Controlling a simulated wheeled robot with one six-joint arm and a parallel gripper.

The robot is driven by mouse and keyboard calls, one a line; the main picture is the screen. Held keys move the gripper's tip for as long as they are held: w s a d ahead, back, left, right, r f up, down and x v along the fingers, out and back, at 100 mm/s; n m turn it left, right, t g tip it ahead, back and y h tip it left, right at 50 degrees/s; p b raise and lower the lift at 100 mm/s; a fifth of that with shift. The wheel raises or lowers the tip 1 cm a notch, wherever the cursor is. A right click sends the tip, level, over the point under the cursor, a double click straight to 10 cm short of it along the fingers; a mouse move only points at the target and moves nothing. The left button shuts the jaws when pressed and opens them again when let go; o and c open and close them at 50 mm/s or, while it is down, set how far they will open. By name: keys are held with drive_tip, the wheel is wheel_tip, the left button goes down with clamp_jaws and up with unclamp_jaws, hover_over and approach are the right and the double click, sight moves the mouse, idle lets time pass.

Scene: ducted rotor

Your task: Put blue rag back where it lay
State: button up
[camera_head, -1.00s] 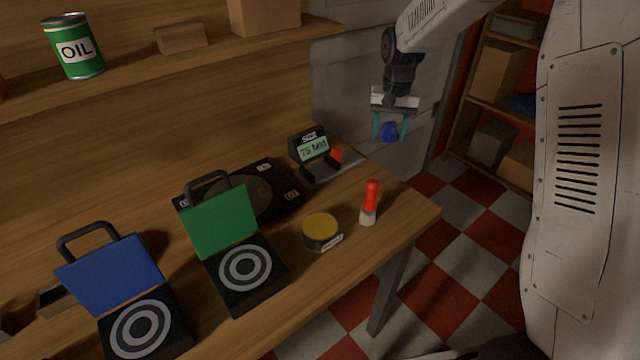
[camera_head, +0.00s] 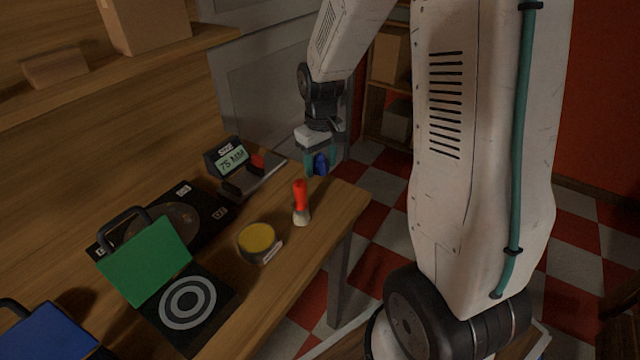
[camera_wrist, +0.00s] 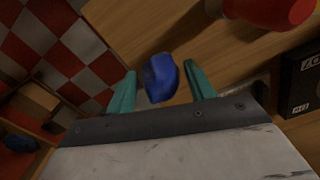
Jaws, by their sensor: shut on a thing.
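The blue rag (camera_head: 321,164) is a small crumpled bundle between the teal fingers of my gripper (camera_head: 318,162). In the wrist view the rag (camera_wrist: 160,78) shows between the two fingertips of my gripper (camera_wrist: 160,85). A gap seems to show beside it there, but the rag stays up with the gripper. My gripper is shut on it near the far right corner of the wooden workbench (camera_head: 325,215). Whether the rag touches the bench top cannot be told.
A red-topped bottle (camera_head: 301,203) stands close in front of my gripper. A gauge with a "75 MM" display (camera_head: 232,160) is to the left. Checkered floor (camera_head: 375,265) lies beyond the bench edge.

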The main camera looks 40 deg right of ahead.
sight(320, 156)
drive_tip(key=shift+f, duration=3.2)
drive_tip(key=shift+f, duration=0.1)
drive_tip(key=o, duration=1.1)
drive_tip(key=shift+f, duration=0.1)
wheel_tip(320, 156, up, 12)
drive_tip(key=shift+r, duration=0.2)
drive_tip(key=shift+m+t, duration=0.4)
drive_tip(key=shift+t, duration=0.2)
drive_tip(key=s+a+r, duration=0.3)
drive_tip(key=s+r, duration=0.1)
drive_tip(key=s, duration=0.4)
drive_tip(key=s+a+r, duration=0.4)
drive_tip(key=s, duration=0.4)
drive_tip(key=s+a+r, duration=0.3)
drive_tip(key=s+r, duration=0.1)
drive_tip(key=s, duration=0.4)
drive_tip(key=shift+s+a+r, duration=0.15)
drive_tip(key=shift+s+r, duration=0.1)
